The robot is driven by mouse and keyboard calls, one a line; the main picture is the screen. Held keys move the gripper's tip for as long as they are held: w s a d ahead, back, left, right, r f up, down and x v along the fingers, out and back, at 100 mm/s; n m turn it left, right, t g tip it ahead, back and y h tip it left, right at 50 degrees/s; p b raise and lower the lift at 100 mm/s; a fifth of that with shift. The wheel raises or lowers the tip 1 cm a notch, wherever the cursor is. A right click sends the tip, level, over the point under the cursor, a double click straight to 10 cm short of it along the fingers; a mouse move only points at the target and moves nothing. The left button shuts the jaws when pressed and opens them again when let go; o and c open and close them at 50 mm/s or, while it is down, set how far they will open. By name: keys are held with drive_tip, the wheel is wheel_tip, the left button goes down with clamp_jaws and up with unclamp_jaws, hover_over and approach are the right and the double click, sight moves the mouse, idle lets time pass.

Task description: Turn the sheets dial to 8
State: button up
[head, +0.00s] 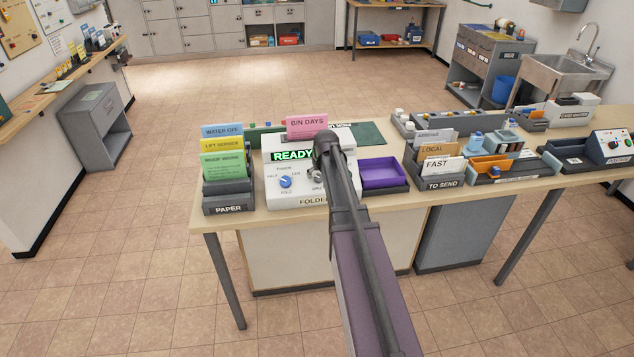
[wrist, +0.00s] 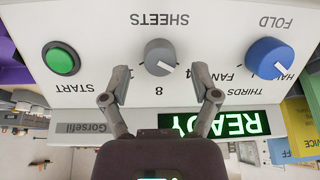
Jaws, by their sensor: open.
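The sheets dial (wrist: 160,57) is a round grey knob on the white folder machine's panel (wrist: 105,24), which appears upside down in the wrist view. Its white pointer line slants to the lower right in that picture. My gripper (wrist: 161,78) is open, with one fingertip on each side of the dial and visible gaps between. In the head view my arm covers most of the dial on the folder (head: 285,204).
The green start button (wrist: 61,58) and blue fold dial (wrist: 269,58) flank the sheets dial. The display (wrist: 232,124) reads READY. A paper rack (head: 228,208) stands left of the folder and a purple tray (head: 383,172) right of it.

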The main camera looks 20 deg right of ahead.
drive_tip(key=shift+b+x, duration=0.55)
drive_tip(key=shift+x, duration=0.25)
